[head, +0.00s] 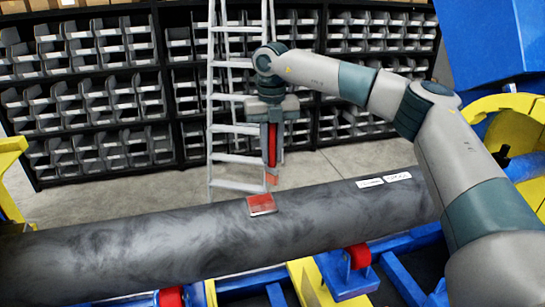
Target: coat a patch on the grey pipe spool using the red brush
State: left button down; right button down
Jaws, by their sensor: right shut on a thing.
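The grey pipe spool (150,243) lies across the lower part of the head view, dark and mottled. A small red rectangular patch (261,205) shows on its upper surface near the middle. My right gripper (271,158) points down above the pipe and is shut on the red brush (271,178). The brush hangs roughly upright, its lower end a little above the red patch in the picture, seemingly apart from the pipe. My left gripper is not in view.
Red rollers (358,256) on blue stands support the pipe. Two white labels (398,177) sit on its right part. A yellow ring (512,112) and blue frame stand at right. A ladder (222,130) and shelves of grey bins (85,98) stand behind open floor.

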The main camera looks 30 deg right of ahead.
jog(key=shift+d+r, duration=0.25)
jog(key=shift+r, duration=0.85)
jog(key=shift+a+r, duration=0.2)
jog(key=shift+d, duration=0.15)
